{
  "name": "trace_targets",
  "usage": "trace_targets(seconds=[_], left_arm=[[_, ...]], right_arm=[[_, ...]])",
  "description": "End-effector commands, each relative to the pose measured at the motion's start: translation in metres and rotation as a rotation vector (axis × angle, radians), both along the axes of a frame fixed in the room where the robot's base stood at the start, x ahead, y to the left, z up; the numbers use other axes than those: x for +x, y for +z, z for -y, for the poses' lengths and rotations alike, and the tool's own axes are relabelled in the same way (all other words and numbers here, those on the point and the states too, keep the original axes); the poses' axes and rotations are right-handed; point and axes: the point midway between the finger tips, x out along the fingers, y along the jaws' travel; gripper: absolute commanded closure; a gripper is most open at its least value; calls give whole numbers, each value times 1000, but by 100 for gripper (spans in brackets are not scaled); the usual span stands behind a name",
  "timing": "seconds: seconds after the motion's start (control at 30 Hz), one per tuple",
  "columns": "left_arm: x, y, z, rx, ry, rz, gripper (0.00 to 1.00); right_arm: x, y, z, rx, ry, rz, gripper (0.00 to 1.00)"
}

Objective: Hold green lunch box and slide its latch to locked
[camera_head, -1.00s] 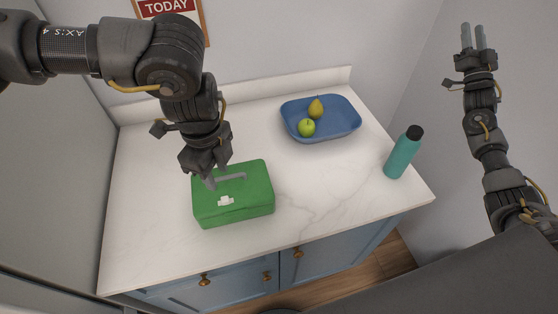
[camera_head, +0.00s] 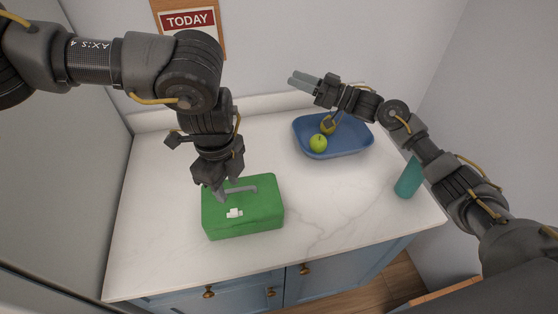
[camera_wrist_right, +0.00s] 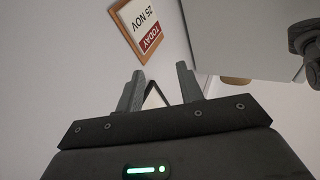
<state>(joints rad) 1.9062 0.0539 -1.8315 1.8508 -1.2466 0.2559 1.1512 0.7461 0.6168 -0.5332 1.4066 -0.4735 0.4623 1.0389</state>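The green lunch box (camera_head: 243,217) stands on the left part of the white counter, with a grey handle (camera_head: 240,189) on its lid and a small white latch (camera_head: 234,213) near the lid's front edge. My left gripper (camera_head: 221,193) is down at the left end of the handle. Its fingertips are partly hidden, so I cannot tell whether they are closed on the handle. My right gripper (camera_head: 304,81) is raised above the back of the counter, away from the box. In the right wrist view its two fingers (camera_wrist_right: 158,92) are apart with nothing between them.
A teal bottle (camera_head: 408,180) stands at the right, partly behind my right arm. A calendar sign (camera_head: 188,20) hangs on the wall. The counter's middle (camera_head: 310,205) is clear.

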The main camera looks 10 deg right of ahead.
Motion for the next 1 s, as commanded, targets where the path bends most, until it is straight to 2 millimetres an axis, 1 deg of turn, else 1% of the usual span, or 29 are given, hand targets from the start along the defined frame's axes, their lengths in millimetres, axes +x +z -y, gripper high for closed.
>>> trace_targets(seconds=[0.03,0.07,0.1,0.17,0.2,0.3,0.4,0.5,0.6,0.7,0.87,0.97,1.0], left_arm=[[0,0,0,0,0,0,64],[0,0,0,0,0,0,64],[0,0,0,0,0,0,64],[0,0,0,0,0,0,64],[0,0,0,0,0,0,64],[0,0,0,0,0,0,64],[0,0,0,0,0,0,64],[0,0,0,0,0,0,64],[0,0,0,0,0,0,64],[0,0,0,0,0,0,64],[0,0,0,0,0,0,64],[0,0,0,0,0,0,64],[0,0,0,0,0,0,64]], right_arm=[[-17,-21,-20,-54,60,-7,63],[-27,-33,-30,-87,97,-6,63],[-42,-48,-43,-130,144,-5,63],[-65,-71,-59,-188,215,-1,63],[-80,-85,-68,-224,261,2,63],[-115,-115,-84,-295,363,16,63],[-146,-137,-94,-345,449,29,63],[-168,-151,-100,-374,510,41,63],[-181,-159,-103,-391,545,48,63],[-186,-163,-104,-397,560,50,63],[-187,-163,-107,-398,562,50,63],[-186,-164,-115,-397,562,51,63],[-186,-165,-121,-396,562,51,63]])
